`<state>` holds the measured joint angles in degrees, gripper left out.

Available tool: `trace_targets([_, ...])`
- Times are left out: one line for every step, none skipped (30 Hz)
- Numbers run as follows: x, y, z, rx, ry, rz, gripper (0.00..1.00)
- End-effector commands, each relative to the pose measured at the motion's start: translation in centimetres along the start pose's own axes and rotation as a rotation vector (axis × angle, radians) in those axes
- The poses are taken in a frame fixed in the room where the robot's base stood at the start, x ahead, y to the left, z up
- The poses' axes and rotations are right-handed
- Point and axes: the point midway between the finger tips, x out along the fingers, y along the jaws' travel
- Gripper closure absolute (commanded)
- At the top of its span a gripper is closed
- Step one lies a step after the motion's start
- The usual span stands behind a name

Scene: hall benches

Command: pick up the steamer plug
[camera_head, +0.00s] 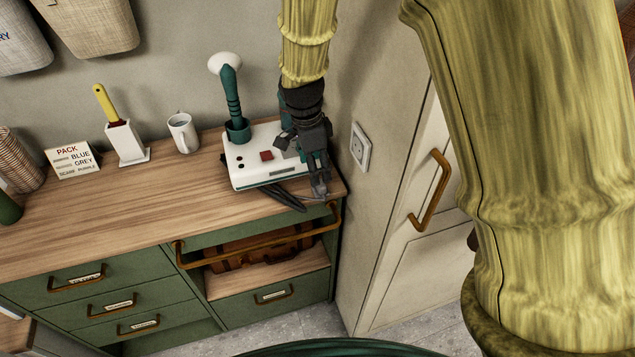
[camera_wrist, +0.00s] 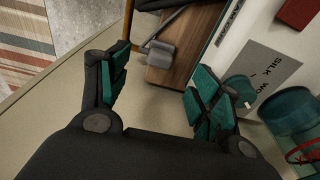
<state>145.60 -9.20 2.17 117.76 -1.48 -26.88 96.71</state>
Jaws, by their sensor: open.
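The steamer plug (camera_wrist: 161,53) is a small grey block with thin prongs, on the wooden top close to its edge in the wrist view. A dark cord runs from it. In the head view a small grey piece that looks like the plug (camera_head: 320,190) shows at the right front corner of the counter, just under my gripper (camera_head: 318,172). My gripper points down and is open. In the wrist view the plug lies beyond and between the fingertips (camera_wrist: 157,76), with nothing held. The white steamer base (camera_head: 250,160) stands beside my gripper, with a green handle upright in its holder.
A wall socket (camera_head: 360,147) is right of the counter (camera_head: 130,210). A tall cabinet with a bronze handle (camera_head: 430,190) stands farther right. A mug (camera_head: 183,132), a brush holder (camera_head: 126,144) and a card (camera_head: 72,160) stand left. A bronze rail (camera_head: 255,250) runs along the counter front.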

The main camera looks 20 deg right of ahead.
Motion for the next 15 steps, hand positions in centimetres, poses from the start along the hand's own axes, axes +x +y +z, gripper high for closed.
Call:
trace_targets([0.7, -0.2, 0.0, 0.0, 0.0, 0.004, 0.36])
trace_targets([1.1, -0.5, 0.0, 0.0, 0.0, 0.005, 0.36])
trace_targets([1.8, -0.8, 0.0, 0.0, -0.001, 0.009, 0.36])
trace_targets([2.1, -1.1, 0.0, 0.0, -0.001, 0.011, 0.36])
trace_targets([2.5, -1.3, 0.1, -0.001, -0.001, 0.012, 0.36])
trace_targets([2.9, -1.5, 0.1, -0.002, -0.001, 0.015, 0.36])
trace_targets([3.1, -1.6, 0.2, -0.003, -0.001, 0.016, 0.36])
trace_targets([3.3, -1.7, 0.2, -0.004, -0.001, 0.017, 0.36])
trace_targets([3.5, -1.8, 0.2, -0.005, -0.001, 0.017, 0.36])
trace_targets([3.6, -1.9, 0.2, -0.005, -0.001, 0.018, 0.36])
trace_targets([3.7, -1.9, 0.2, -0.005, -0.001, 0.018, 0.36])
trace_targets([3.8, -1.9, 0.2, -0.006, 0.0, 0.019, 0.36])
trace_targets([3.9, -1.8, 0.1, -0.006, 0.0, 0.018, 0.36])
trace_targets([4.0, -1.7, 0.1, -0.005, 0.0, 0.018, 0.36])
trace_targets([4.3, -1.7, 0.0, -0.005, -0.001, 0.018, 0.36])
